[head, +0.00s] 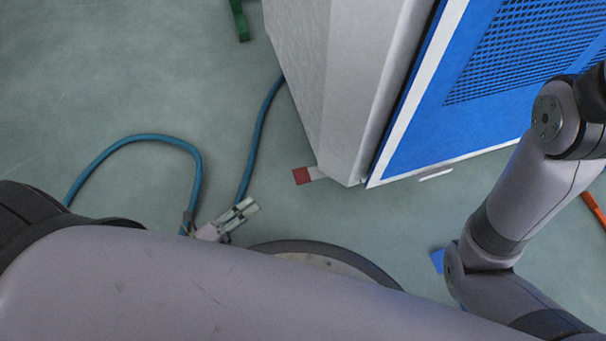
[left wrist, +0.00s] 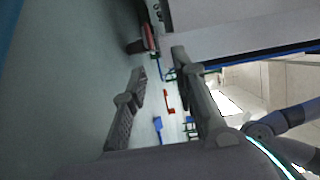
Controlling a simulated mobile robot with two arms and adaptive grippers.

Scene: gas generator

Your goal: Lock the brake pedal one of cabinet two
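The cabinet (head: 345,80), grey with a blue mesh door (head: 440,120), stands on the floor in the head view. A small red pedal-like part (head: 302,176) sits low at its near left corner. A red part with a dark piece beside it (left wrist: 149,38) also shows in the left wrist view, beyond my left fingertips. My left gripper (left wrist: 160,64) has its fingers spread apart with nothing between them. Its distance from the red part is hard to judge. My left arm fills the bottom of the head view. My right arm shows at the right, but its gripper does not.
Other coloured parts show: blue (head: 437,260), orange (head: 594,207) and green (head: 240,20). The floor at the left is otherwise clear.

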